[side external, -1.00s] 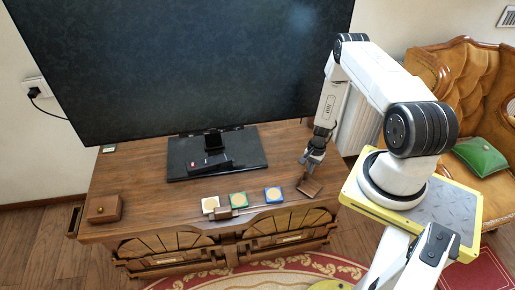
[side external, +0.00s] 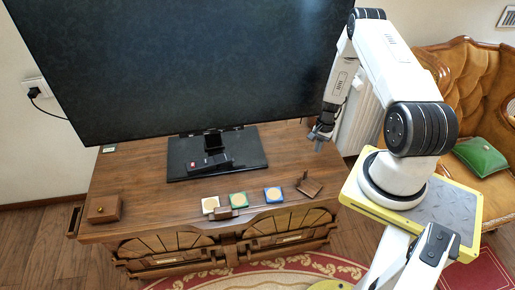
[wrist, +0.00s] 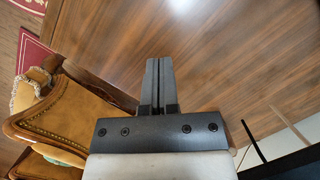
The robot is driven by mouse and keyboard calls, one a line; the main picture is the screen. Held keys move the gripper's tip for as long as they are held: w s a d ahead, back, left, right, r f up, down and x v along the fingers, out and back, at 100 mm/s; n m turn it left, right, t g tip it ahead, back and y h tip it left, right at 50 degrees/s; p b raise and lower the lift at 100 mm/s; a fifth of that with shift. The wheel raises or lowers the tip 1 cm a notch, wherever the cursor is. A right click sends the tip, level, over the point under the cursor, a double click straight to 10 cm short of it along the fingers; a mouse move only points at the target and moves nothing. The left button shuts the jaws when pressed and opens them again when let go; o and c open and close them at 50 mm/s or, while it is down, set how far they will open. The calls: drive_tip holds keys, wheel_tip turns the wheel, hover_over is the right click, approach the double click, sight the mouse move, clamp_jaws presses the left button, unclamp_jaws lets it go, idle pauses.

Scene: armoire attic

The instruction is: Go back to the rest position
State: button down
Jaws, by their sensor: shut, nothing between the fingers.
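My gripper (side external: 319,142) is shut and empty. In the side external view it hangs above the right end of the wooden cabinet top (side external: 140,165), close to the right edge of the television. In the wrist view my gripper (wrist: 159,65) shows its two dark fingers together, with bare wood beyond them. A small brown wooden piece (side external: 309,186) lies on the cabinet's front right, below and apart from my gripper.
White, green and blue tiles (side external: 273,195) line the front edge. A wooden box (side external: 103,208) sits at left. A tufted armchair (side external: 460,75) stands right.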

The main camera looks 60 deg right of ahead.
drive_tip(key=shift+v, duration=1.1)
drive_tip(key=w+a+r+n+h, duration=0.1)
drive_tip(key=w+a+r+n, duration=0.35)
drive_tip(key=a+r, duration=0.35)
drive_tip(key=w+a+r+n+h, duration=0.1)
drive_tip(key=w+a+r+n, duration=0.4)
drive_tip(key=r, duration=0.5)
drive_tip(key=s+a+r+n+t, duration=0.1)
drive_tip(key=s+a+r+n, duration=0.2)
drive_tip(key=a+r, duration=0.3)
drive_tip(key=s+a+r+n+t, duration=0.1)
drive_tip(key=s+a+r+n, duration=0.2)
drive_tip(key=a, duration=0.9)
wheel_tip(320, 180, up, 3)
drive_tip(key=shift+s+a+n+t+h, duration=0.2)
drive_tip(key=shift+n+t+h, duration=0.15)
drive_tip(key=shift+n, duration=0.7)
